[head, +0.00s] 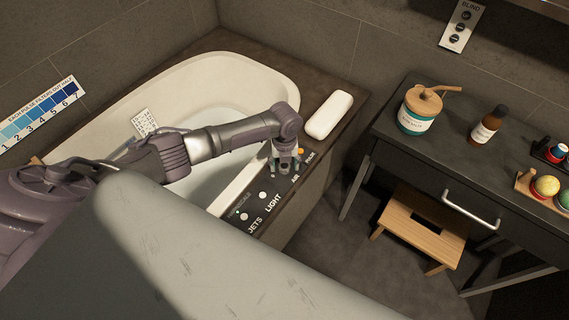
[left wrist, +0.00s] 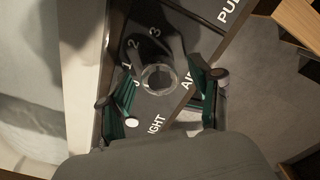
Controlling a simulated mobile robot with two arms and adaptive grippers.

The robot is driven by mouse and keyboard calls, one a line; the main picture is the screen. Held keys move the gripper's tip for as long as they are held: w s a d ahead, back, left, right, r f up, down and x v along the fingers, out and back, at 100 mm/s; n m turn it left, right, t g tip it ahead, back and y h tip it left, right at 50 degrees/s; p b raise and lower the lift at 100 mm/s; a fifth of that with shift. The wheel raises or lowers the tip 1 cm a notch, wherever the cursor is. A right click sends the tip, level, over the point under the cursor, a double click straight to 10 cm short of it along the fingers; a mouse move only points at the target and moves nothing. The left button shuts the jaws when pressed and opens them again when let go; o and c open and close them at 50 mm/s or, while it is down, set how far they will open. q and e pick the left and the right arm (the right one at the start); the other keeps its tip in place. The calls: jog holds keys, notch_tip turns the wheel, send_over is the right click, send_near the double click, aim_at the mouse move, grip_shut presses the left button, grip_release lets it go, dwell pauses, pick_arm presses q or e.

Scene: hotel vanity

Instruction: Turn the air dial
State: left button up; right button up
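The air dial (left wrist: 158,80) is a round dark knob with a pale rim in the left wrist view. The numbers 1, 2, 3 stand beside it and the label AIR is to its right. It sits on the dark tub-edge panel (head: 262,212). My left gripper (head: 285,165) is over the panel by the AIR label in the head view and largely hides the dial there. In the left wrist view its green-and-black fingers are apart, one on each side of the dial. I cannot tell whether they touch it. My right gripper is not in view.
White buttons (head: 245,216) marked JETS and LIGHT and an orange PULSE control (head: 300,151) are on the same panel. A white bath pillow (head: 330,115) lies behind the gripper. The white tub (head: 190,75) is left; a dark vanity (head: 440,150) and wooden stool (head: 425,228) are right.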

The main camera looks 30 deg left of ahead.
aim_at(285, 165)
pick_arm(q)
notch_tip(285, 165, up, 12)
dwell(0.6)
dwell(0.5)
